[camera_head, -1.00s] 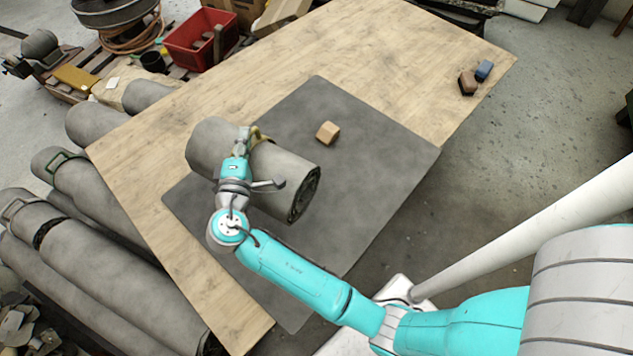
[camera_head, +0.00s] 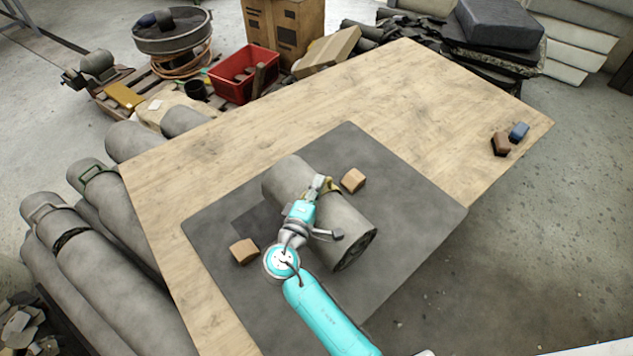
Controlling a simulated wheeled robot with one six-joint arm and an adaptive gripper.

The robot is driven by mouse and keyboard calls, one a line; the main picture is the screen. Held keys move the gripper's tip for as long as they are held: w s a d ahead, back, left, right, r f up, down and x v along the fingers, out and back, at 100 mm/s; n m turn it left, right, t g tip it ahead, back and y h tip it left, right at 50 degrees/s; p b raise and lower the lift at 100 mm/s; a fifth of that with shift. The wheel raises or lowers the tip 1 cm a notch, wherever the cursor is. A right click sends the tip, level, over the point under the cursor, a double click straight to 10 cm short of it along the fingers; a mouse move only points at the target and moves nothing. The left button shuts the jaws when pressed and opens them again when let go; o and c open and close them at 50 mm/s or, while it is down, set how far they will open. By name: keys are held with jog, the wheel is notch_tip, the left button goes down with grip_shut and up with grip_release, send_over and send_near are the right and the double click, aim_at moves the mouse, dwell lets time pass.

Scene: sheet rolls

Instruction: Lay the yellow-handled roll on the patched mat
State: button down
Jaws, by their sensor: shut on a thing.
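The yellow-handled roll (camera_head: 344,222) is a thick grey sheet roll, lying slantwise over the middle of the dark grey mat (camera_head: 408,200). Its yellow handle (camera_head: 330,186) is on its upper side. The mat lies flat on the wooden table, with a darker square patch (camera_head: 256,224) left of the roll, partly covered by it. My gripper (camera_head: 321,186) is shut on the yellow handle. My arm hides part of the roll's near side. I cannot tell whether the roll touches the mat or hangs just above it.
Wooden blocks lie on the mat on both sides of the roll, one at left (camera_head: 244,251) and one at upper right (camera_head: 353,180). Brown and blue blocks (camera_head: 510,138) lie at the table's right corner. Green- and grey-handled rolls (camera_head: 95,225) are stacked left of the table (camera_head: 280,115).

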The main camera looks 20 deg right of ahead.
jog(key=shift+a+f, duration=0.1)
jog(key=shift+f, duration=1.75)
jog(key=c, duration=1.5)
grip_release()
jog(key=shift+f, duration=0.25)
jog(key=o, duration=0.3)
jog(key=shift+r, duration=0.2)
jog(key=shift+s+a+r, duration=0.1)
jog(key=shift+s+a, duration=0.05)
jog(key=shift+s, duration=0.05)
jog(key=v, duration=1.1)
jog(key=shift+s+a, duration=0.15)
jog(key=shift+s, duration=0.05)
jog(key=shift+s+a, duration=0.1)
